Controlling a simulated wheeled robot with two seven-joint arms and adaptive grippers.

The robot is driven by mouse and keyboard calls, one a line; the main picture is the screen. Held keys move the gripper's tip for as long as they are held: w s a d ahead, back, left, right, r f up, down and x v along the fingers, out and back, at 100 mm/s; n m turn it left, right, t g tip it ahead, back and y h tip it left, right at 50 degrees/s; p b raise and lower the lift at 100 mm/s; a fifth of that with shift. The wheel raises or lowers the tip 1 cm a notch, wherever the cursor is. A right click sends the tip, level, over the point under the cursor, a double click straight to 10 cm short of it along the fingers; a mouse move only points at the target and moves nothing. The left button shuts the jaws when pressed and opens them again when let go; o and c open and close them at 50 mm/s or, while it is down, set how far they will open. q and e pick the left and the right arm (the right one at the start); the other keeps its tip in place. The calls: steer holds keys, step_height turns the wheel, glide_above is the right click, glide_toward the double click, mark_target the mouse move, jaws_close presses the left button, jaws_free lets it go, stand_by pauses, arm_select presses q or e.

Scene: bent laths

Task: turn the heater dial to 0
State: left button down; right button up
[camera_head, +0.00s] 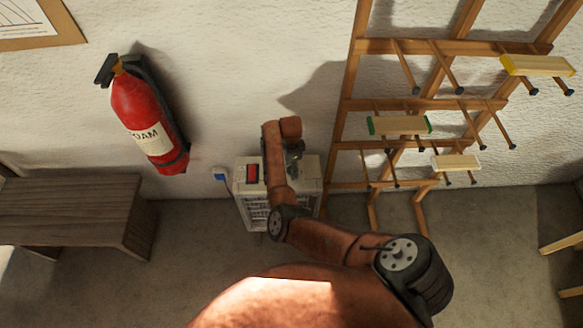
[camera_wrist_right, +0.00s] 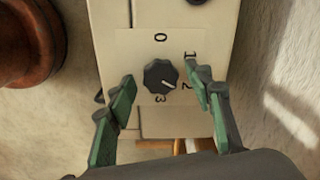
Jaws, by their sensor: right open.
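The heater (camera_head: 308,195) is a pale box on the floor against the wall. In the right wrist view its top panel (camera_wrist_right: 125,45) carries a black dial (camera_wrist_right: 158,75) with marks 0, 1, 2 and 3 around it. The dial's white pointer line points to the lower right, toward 2. My right gripper (camera_wrist_right: 161,78) is open, with one green-padded finger on each side of the dial; I cannot tell whether either touches it. In the head view my right arm hides the dial and much of the heater top. My left gripper is not in view.
A red switch (camera_head: 252,173) is on the heater top, left of my arm. A blue plug (camera_head: 220,173) is at the wall. A fire extinguisher (camera_head: 145,115) hangs at left above a wooden bench (camera_head: 75,210). A wooden rack (camera_head: 350,105) with pegs and laths stands at right.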

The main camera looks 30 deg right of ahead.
steer(key=c, duration=1.2)
steer(key=shift+o, duration=0.2)
